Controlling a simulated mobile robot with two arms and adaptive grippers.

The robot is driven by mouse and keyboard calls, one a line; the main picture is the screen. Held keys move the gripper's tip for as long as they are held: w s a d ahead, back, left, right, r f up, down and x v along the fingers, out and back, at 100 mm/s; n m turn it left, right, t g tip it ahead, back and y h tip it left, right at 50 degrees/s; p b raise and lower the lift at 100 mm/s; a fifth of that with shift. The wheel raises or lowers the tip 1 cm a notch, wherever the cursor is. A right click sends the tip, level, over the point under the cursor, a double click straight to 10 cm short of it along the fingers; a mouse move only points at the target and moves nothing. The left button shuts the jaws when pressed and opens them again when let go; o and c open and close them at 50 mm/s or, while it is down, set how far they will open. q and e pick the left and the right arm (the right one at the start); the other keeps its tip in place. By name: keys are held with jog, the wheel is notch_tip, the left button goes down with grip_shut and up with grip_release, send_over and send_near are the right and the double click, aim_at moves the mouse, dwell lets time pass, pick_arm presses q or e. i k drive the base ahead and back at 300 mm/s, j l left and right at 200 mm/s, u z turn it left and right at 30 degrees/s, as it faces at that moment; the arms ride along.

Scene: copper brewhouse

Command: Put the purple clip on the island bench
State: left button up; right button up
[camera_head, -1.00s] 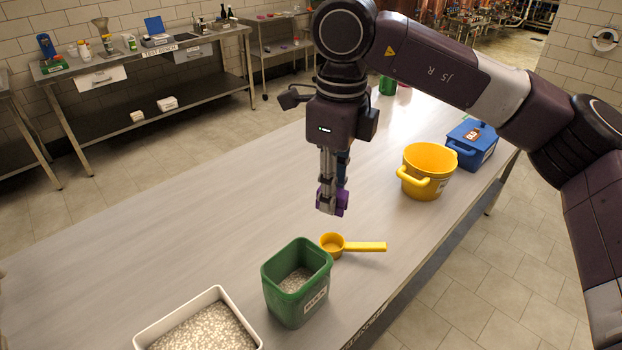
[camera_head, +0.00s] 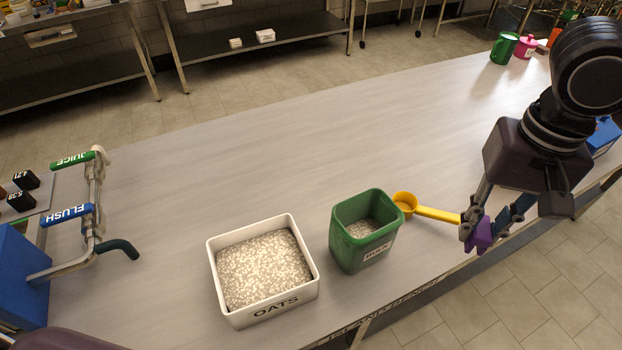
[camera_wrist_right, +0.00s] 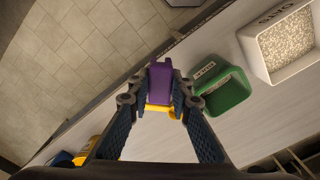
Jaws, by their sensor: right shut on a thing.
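The purple clip (camera_head: 482,238) is held in my right gripper (camera_head: 487,226), near the front edge of the island bench (camera_head: 250,165). In the right wrist view the purple clip (camera_wrist_right: 159,82) sits between the two fingertips of the gripper (camera_wrist_right: 160,98), which are shut on it. The clip appears above the bench, with the yellow scoop (camera_head: 430,212) just left of it in the head view. The scoop is partly hidden behind the clip in the right wrist view. My left gripper is not in view.
A green bin (camera_head: 364,230) and a white oats tub (camera_head: 263,272) stand on the bench's front part. Taps with green and blue handles (camera_head: 95,200) are at left. A green mug (camera_head: 503,48) and pink mug (camera_head: 527,46) stand far right. The bench middle is clear.

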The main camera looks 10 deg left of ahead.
aim_at(391, 163)
jog(key=k+j+u, duration=0.15)
jog(key=k+u, duration=0.2)
jog(key=k, duration=0.3)
jog(key=i+l+u, duration=0.1)
jog(key=u, duration=0.35)
jog(key=l+u, duration=0.3)
jog(key=u, duration=0.15)
jog(key=l+u, duration=0.25)
jog(key=u, duration=0.2)
jog(key=l, duration=1.1)
jog(key=i+l, duration=0.1)
jog(key=l, duration=0.95)
